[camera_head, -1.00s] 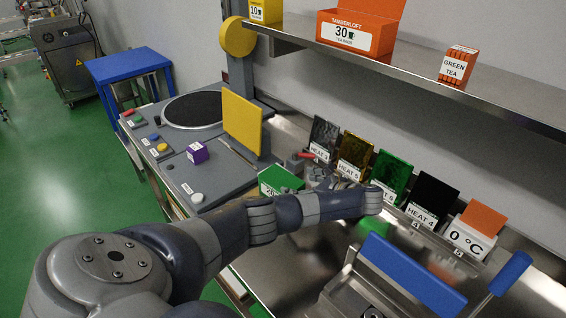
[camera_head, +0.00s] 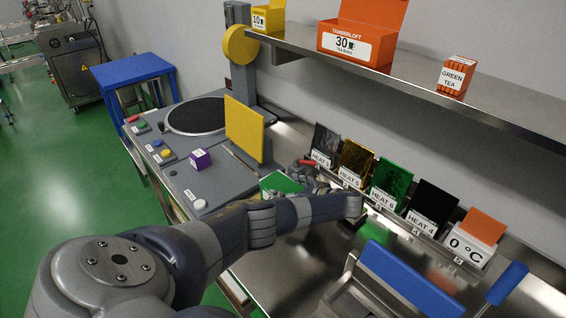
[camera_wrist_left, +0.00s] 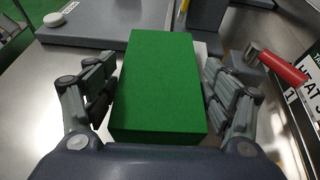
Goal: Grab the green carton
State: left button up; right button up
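The green carton (camera_wrist_left: 160,85) is a plain green box standing between the two fingers of my left gripper (camera_wrist_left: 159,66) in the left wrist view. The fingers are open, one on each side, with narrow gaps to the carton's sides. In the head view the green carton (camera_head: 279,184) shows beyond my left forearm, its lower part hidden by the arm. My left gripper (camera_head: 308,180) is partly hidden there by its own wrist. My right gripper is not in view.
A grey machine with a yellow plate (camera_head: 244,128) and a purple cube (camera_head: 201,159) stands left of the carton. A red-handled item (camera_wrist_left: 276,68) is close to the right finger. Several labelled sample cards, such as a green one (camera_head: 391,179), line the wall. A shelf (camera_head: 430,90) hangs above.

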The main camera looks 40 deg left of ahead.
pick_arm(q)
jog(key=c, duration=0.7)
jog(key=shift+r, duration=0.2)
